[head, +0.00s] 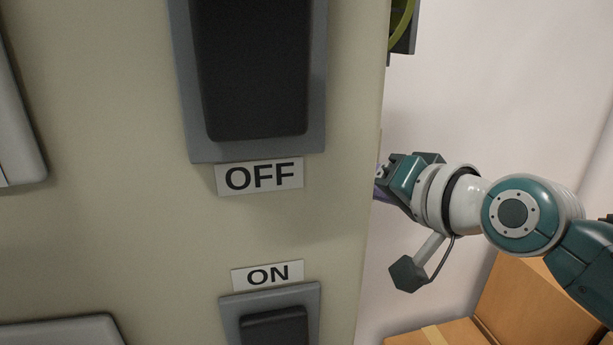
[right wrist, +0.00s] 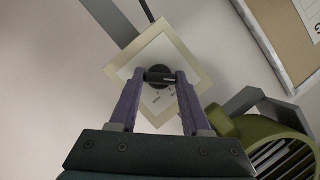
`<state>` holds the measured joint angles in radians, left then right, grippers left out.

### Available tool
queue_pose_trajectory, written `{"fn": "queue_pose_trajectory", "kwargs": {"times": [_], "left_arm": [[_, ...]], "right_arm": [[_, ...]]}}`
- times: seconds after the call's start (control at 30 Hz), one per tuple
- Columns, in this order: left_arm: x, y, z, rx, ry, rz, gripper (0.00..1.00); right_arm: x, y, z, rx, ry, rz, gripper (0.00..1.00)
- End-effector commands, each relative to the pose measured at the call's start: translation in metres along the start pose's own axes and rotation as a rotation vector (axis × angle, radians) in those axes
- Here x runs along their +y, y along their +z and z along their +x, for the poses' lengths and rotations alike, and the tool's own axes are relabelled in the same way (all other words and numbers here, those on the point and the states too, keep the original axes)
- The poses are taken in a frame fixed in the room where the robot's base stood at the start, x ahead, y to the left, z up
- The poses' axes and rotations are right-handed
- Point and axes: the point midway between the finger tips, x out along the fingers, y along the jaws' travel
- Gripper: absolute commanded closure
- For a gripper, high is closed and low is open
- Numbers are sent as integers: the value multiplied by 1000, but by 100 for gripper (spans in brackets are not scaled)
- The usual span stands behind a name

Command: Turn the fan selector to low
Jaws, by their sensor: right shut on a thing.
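The fan selector is a round black knob with a bar handle (right wrist: 160,72), on a square plate with a cream rim (right wrist: 197,62) on the wall in the right wrist view. The plate appears as a tilted diamond, with small markings below the knob too small to read. My right gripper (right wrist: 162,80) has its purple fingers shut on the knob's bar, one on each side. In the head view my right gripper (head: 380,182) is partly hidden behind the panel's right edge, and the selector is hidden there. My left gripper is not in view.
A beige panel (head: 120,220) with OFF and ON rocker switches fills the head view's left. A green fan (right wrist: 275,150) is at the lower right of the wrist view; a green curved part (head: 401,22) shows in the head view. Cardboard boxes (head: 540,300) stand below my right arm.

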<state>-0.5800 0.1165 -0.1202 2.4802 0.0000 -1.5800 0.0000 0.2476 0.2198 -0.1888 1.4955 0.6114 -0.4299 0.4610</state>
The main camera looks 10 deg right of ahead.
Motion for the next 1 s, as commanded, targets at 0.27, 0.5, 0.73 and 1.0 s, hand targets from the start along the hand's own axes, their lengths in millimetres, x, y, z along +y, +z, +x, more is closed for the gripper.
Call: {"fn": "queue_pose_trajectory", "kwargs": {"times": [0.27, 0.5, 0.73, 1.0], "left_arm": [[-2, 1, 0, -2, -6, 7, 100], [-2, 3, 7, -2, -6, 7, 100], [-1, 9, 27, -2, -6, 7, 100], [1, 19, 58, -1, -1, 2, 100]], "right_arm": [[0, 0, 0, 0, 1, 1, 100], [2, 2, 1, 0, -14, 36, 100], [5, 4, 2, -1, -65, 155, 100], [7, 5, 2, -1, -153, 366, 100]]}}
